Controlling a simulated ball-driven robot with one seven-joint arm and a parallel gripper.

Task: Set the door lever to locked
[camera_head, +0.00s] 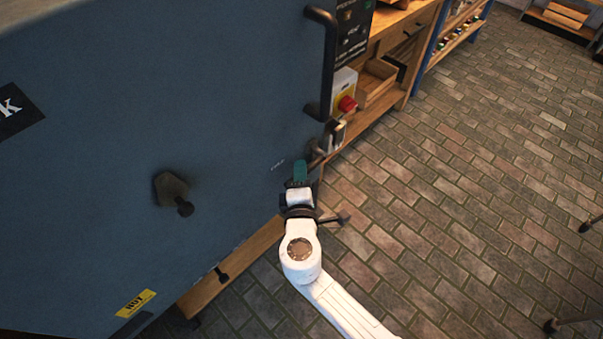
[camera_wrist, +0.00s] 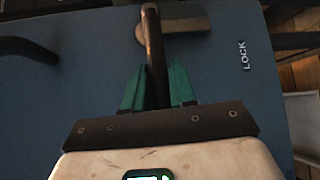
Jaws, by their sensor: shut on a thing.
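The door lever (camera_wrist: 153,45) is a dark rod on the blue door (camera_wrist: 70,80). In the wrist view it runs from the top edge down between the green fingers of my gripper (camera_wrist: 160,88). My gripper is shut on the lever. The white word LOCK (camera_wrist: 243,55) is printed on the door to the right of the lever. In the head view my gripper (camera_head: 300,172) is at the right edge of the blue door (camera_head: 200,100), beside the small print. There the lever is mostly hidden by the fingers.
A long black handle (camera_head: 327,65) stands out from the door above my gripper. A dark knob (camera_head: 172,190) sticks out to the left. A red button on a yellow box (camera_head: 347,103) and wooden shelving (camera_head: 380,90) stand behind the door edge. The brick floor (camera_head: 470,180) at right is mostly clear.

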